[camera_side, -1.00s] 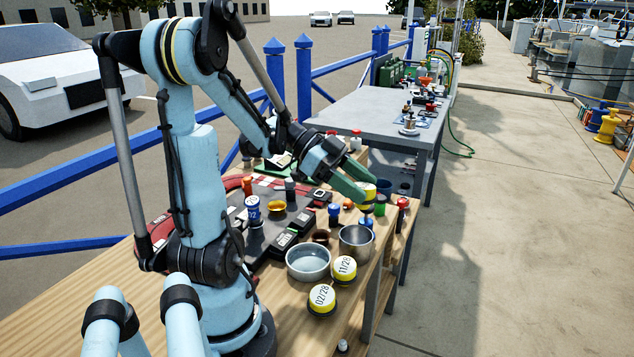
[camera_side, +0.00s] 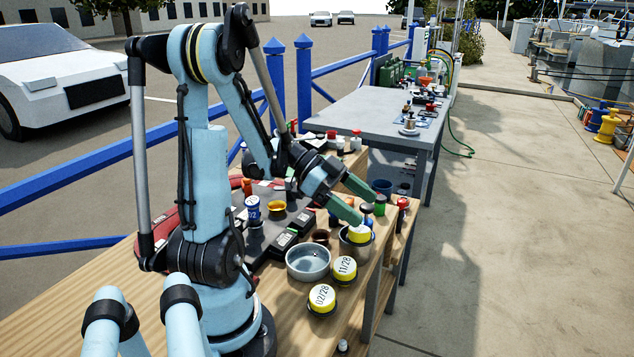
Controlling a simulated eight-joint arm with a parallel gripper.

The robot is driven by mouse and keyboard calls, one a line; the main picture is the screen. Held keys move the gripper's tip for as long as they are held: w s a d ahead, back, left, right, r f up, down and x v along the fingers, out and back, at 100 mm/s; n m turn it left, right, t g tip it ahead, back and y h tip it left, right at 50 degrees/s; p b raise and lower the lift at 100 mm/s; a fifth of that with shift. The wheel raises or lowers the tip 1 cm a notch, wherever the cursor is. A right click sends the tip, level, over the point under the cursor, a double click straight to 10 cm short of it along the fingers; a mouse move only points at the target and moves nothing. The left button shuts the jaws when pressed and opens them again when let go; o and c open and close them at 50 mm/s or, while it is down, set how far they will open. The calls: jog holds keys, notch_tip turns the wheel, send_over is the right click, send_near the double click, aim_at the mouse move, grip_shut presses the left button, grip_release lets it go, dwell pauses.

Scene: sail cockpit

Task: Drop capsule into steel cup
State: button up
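The capsule (camera_side: 359,234) is a short yellow jar with a white top. It sits in the mouth of the steel cup (camera_side: 357,250), its upper part showing above the rim; its lower part is hidden. My gripper (camera_side: 367,210) has two green fingers that reach down from the upper left. They are spread apart. The near fingertip is just above the capsule, and the far one is clear of it toward the back. Whether the near finger touches the capsule, I cannot tell.
Two yellow jars with white lids, marked 11/28 (camera_side: 344,269) and 02/28 (camera_side: 322,299), stand in front of the cup. A grey bowl (camera_side: 308,268) is at its left. Small bottles, including a green one (camera_side: 380,205) and a red-capped one (camera_side: 403,205), stand behind.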

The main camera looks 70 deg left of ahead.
notch_tip(320, 180, up, 8)
jog(key=s+a, duration=0.1)
jog(key=a, duration=0.1)
jog(key=shift+s+r, duration=0.25)
jog(key=shift+s, duration=0.15)
dwell(0.4)
jog(key=shift+d, duration=0.15)
jog(key=w+d+f+n+y, duration=0.1)
jog(key=d+f+n+y, duration=0.2)
jog(key=d, duration=0.4)
jog(key=w+d+f+n+g+y, duration=0.1)
jog(key=d+f+n+y, duration=0.2)
jog(key=d+n+y, duration=0.2)
jog(key=shift+w+d+f+n+y, duration=0.25)
jog(key=shift+d+n, duration=0.25)
jog(key=shift+d, duration=1.25)
jog(key=shift+s, duration=0.1)
